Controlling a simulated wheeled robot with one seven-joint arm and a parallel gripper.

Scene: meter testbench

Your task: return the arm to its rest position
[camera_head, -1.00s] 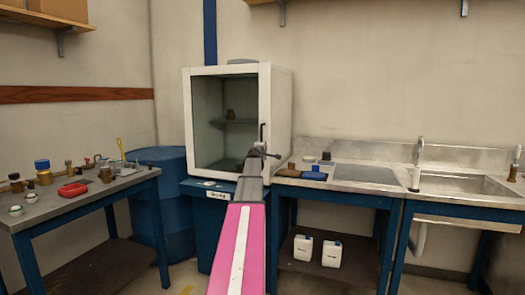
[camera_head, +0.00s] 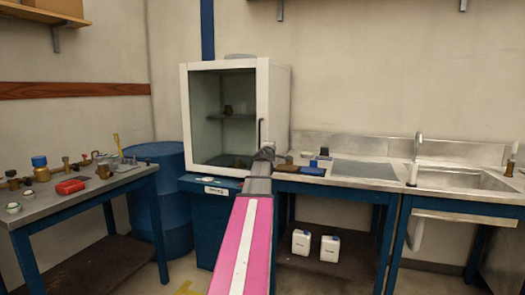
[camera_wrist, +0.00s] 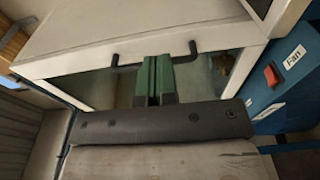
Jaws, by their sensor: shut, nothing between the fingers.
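My gripper (camera_head: 266,153) is at the end of my outstretched arm, in front of the lower right part of a white cabinet in the head view. In the wrist view its green fingers (camera_wrist: 156,65) are shut together with nothing between them. The black door handle (camera_wrist: 190,55) of the cabinet (camera_head: 275,105) shows behind the fingers. Whether they touch it cannot be told. The handle also shows as an upright bar in the head view, just above my gripper. The cabinet's glass front looks closed, with a small dark object on its inner shelf.
A steel bench with a sink (camera_head: 465,180) stands right, with small items beside my gripper. A blue barrel (camera_head: 160,210) stands between table and cabinet. A blue box labelled Fan (camera_wrist: 280,90) is close right.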

